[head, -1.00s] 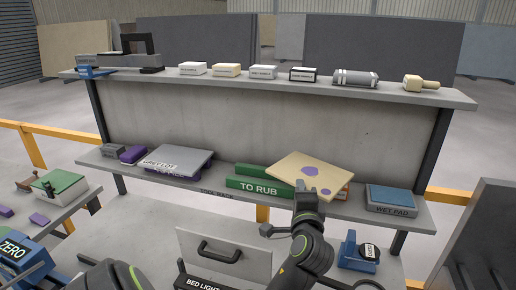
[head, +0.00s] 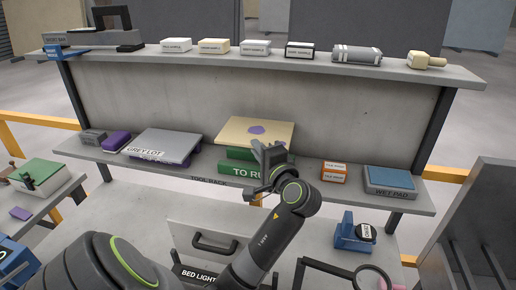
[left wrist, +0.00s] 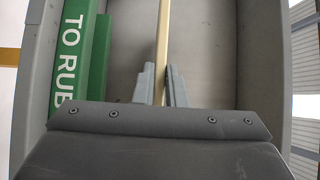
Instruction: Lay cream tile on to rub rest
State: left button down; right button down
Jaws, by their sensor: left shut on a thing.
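The cream tile (head: 233,130), with a purple patch on its face, is over the green TO RUB rest (head: 228,168) on the lower shelf. My left gripper (head: 270,158) is shut on the tile's near edge. In the left wrist view the tile (left wrist: 163,45) shows edge-on between the fingertips (left wrist: 160,85), and the green rest (left wrist: 72,45) lies to its left. The tile hides part of the rest's top in the head view. I cannot tell whether the tile touches the rest. My right gripper is not in view.
A grey slab (head: 165,143) labelled GREY LOT lies left of the rest. Orange-and-white boxes (head: 334,172) and a blue-topped wet pad (head: 389,180) are on the right. The upper shelf (head: 130,58) holds several blocks. A back panel (head: 330,110) stands behind the lower shelf.

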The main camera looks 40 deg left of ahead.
pick_arm(q)
notch_tip(320, 180, down, 8)
jog(key=b, duration=0.5)
jog(key=shift+d+f, duration=0.1)
jog(key=c, duration=1.4)
grip_release()
jog(key=shift+f, duration=0.1)
